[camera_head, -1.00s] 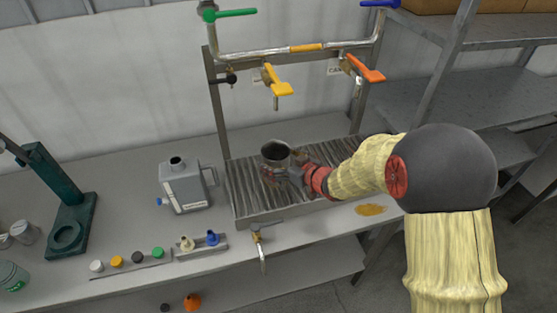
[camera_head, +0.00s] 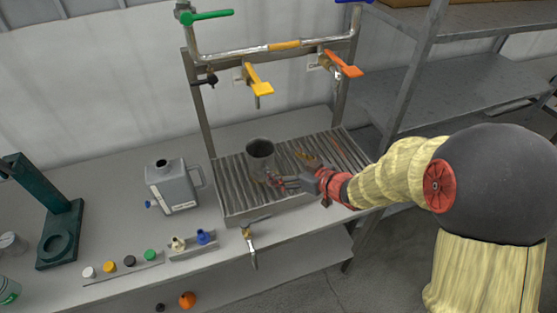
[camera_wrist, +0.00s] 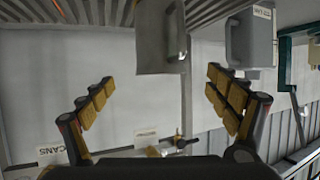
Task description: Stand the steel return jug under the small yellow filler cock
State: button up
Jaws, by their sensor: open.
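The steel return jug (camera_head: 260,157) stands upright on the slatted drip tray (camera_head: 236,207). In the head view it appears below the yellow filler cock (camera_head: 258,82), with a gap between spout and jug mouth; exact alignment is hard to judge. My gripper (camera_head: 278,182) is open at the jug's lower right, close to it. In the wrist view the jug (camera_wrist: 160,38) lies ahead, beyond the spread, empty fingers (camera_wrist: 160,84). I cannot tell from the head view whether a fingertip touches it.
An orange-handled cock (camera_head: 343,65) is to the right on the pipe frame. A grey can (camera_head: 172,187) stands left of the tray. A brass drain tap (camera_head: 250,236) projects at the tray's front. Small caps (camera_head: 129,262) and a green stand (camera_head: 58,225) are farther left.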

jog(key=d+r+m+t+h, duration=0.1)
jog(key=d+r+m+h, duration=0.1)
jog(key=d+r+h, duration=0.45)
jog(key=s+d+r+m+g+h, duration=0.1)
jog(key=s+d+r+m+h, duration=0.25)
jog(key=s+d+r, duration=0.45)
jog(key=s+a+m+g+y, duration=0.1)
jog(key=s+g, duration=0.4)
jog(key=s, duration=1.6)
jog(key=shift+s+a+m, duration=0.15)
jog(key=shift+a+m, duration=0.45)
jog(key=shift+m, duration=0.05)
jog(key=shift+r, duration=0.1)
